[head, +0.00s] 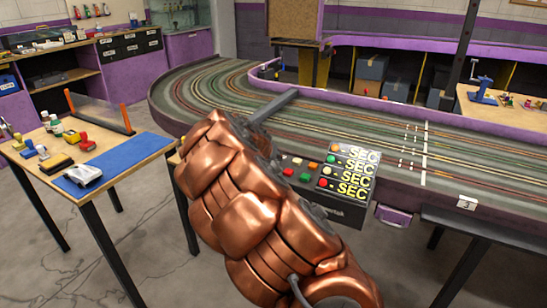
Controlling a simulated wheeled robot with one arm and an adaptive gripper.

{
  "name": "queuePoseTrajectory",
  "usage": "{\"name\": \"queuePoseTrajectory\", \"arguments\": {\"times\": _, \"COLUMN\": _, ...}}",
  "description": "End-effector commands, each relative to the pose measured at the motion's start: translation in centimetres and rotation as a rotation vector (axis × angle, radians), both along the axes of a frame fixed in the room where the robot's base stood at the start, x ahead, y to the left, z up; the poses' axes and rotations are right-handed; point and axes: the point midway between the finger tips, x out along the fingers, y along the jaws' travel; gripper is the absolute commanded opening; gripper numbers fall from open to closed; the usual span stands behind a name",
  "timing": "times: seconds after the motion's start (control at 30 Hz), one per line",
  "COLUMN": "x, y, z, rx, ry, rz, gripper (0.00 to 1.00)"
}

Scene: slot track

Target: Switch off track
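The slot track (390,130) is a large grey table with several coloured lanes, curving at its left end. A dark control box (345,208) stands at its near edge. Several coloured buttons, including a red one (288,172) and a green one (305,177), show on it beside a panel of yellow "SEC" displays (354,172). My copper arm reaches up from the bottom and covers the box's left part. The dark end of my gripper (266,148) is partly hidden behind the arm, close to the box's left side. Its fingers cannot be made out.
A wooden table (150,150) with a blue mat, a white toy car (83,177) and small items stands at left. A grey bar (273,106) spans part of the track. A dark bench (490,232) is at right. Floor shows between the tables.

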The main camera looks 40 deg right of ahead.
Motion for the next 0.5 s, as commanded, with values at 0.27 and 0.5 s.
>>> {"name": "queuePoseTrajectory", "arguments": {"times": 0.27, "x": -0.08, "y": -0.06, "z": -0.20, "rx": 0.002, "ry": 0.003, "rz": -0.002, "gripper": 0.34}}
{"name": "queuePoseTrajectory", "arguments": {"times": 0.5, "x": -0.59, "y": 0.91, "z": 0.76, "rx": 0.000, "ry": 0.001, "rz": -0.001, "gripper": 0.34}}
